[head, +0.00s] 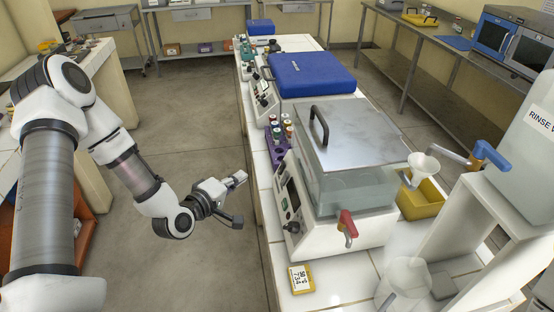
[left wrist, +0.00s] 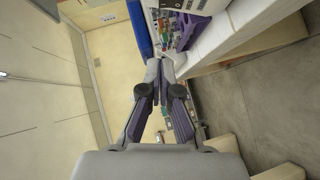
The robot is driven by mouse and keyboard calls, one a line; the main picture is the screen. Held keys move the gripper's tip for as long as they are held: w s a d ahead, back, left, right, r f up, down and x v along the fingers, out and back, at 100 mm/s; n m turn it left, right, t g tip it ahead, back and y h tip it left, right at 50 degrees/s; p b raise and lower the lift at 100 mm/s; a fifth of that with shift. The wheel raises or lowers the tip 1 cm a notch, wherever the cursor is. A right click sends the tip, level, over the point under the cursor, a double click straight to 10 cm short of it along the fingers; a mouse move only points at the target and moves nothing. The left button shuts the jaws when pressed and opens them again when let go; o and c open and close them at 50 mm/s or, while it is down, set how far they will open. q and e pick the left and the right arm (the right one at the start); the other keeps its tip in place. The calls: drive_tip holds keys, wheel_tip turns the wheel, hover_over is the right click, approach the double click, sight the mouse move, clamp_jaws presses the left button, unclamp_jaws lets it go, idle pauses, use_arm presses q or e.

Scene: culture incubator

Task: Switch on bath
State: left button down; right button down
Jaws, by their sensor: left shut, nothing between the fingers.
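The bath (head: 350,190) is a white box with a clear tank, a grey metal lid with a black handle, and a red tap at its front right corner. Its control panel (head: 288,203) faces left, with a dark display, a green spot and a black knob low down. My left gripper (head: 240,177) is shut and empty, over the aisle to the left of the panel, apart from it. In the left wrist view its fingers (left wrist: 160,63) meet at the tips, and a corner of a white appliance (left wrist: 205,5) shows at the top. Whether the bath is on cannot be told.
A purple tube rack (head: 276,138) stands on the white-tiled bench behind the bath, and a blue-lidded unit (head: 310,75) beyond it. A small yellow timer (head: 300,279) lies near the bench's front left edge. A yellow bin (head: 421,199) and funnel are at right. The aisle floor is clear.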

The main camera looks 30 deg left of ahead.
use_arm(q)
drive_tip(key=p, duration=0.2)
approach(281, 167)
drive_tip(key=w+a+r, duration=0.1)
drive_tip(key=w+a, duration=0.2)
drive_tip(key=w, duration=0.1)
drive_tip(key=w+d, duration=0.1)
drive_tip(key=w+d+f+p, duration=0.1)
drive_tip(key=w+d, duration=0.1)
drive_tip(key=shift+w+d, duration=0.1)
drive_tip(key=shift+w, duration=0.05)
